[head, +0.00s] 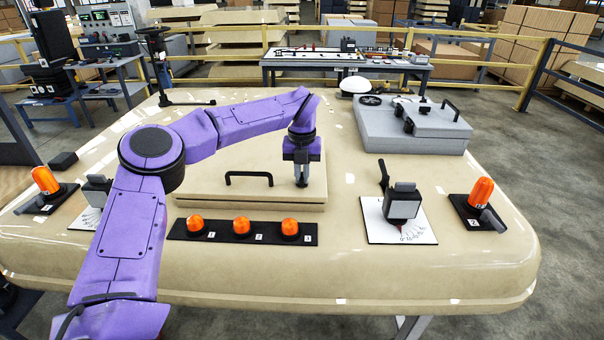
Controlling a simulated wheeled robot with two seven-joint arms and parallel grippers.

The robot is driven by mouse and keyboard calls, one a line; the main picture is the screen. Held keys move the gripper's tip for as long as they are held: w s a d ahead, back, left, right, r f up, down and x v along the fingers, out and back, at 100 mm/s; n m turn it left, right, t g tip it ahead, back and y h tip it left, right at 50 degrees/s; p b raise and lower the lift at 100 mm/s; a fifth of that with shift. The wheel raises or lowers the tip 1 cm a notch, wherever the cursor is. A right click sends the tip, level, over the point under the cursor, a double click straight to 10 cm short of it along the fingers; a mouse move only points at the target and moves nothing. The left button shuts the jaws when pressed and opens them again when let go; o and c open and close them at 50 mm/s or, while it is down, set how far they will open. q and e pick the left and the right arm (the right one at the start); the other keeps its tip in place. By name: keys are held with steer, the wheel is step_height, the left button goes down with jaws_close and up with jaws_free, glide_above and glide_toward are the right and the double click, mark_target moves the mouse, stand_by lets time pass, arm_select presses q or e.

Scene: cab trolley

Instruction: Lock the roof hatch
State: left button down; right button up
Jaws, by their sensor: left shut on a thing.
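The roof hatch (225,192) is a raised beige panel in the middle of the beige cab roof (450,265). It lies flat, with a black bar handle (249,175) near its front edge. My left gripper (301,183) points down at the hatch's right front part, to the right of the handle. Its fingers are shut on a small part at the hatch's surface. The fingers hide most of that part, so I cannot tell its shape or how it is turned. My right gripper is not in view.
A black strip with orange lamps (241,226) lies in front of the hatch. A black switch on a white dial plate (400,232) stands to the right, with an orange beacon (481,192) beyond. A grey box (415,133) sits behind right. My left arm crosses the roof's left side.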

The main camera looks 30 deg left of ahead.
mark_target(302, 176)
arm_select(q)
steer(key=shift+s+d+f, duration=0.1)
steer(key=shift+f, duration=0.1)
steer(key=c, duration=1.2)
jaws_free()
steer(key=shift+r, duration=0.1)
step_height(302, 176, up, 11)
steer(key=shift+f+b, duration=0.2)
steer(key=shift+b, duration=0.3)
steer(key=shift+f, duration=0.1)
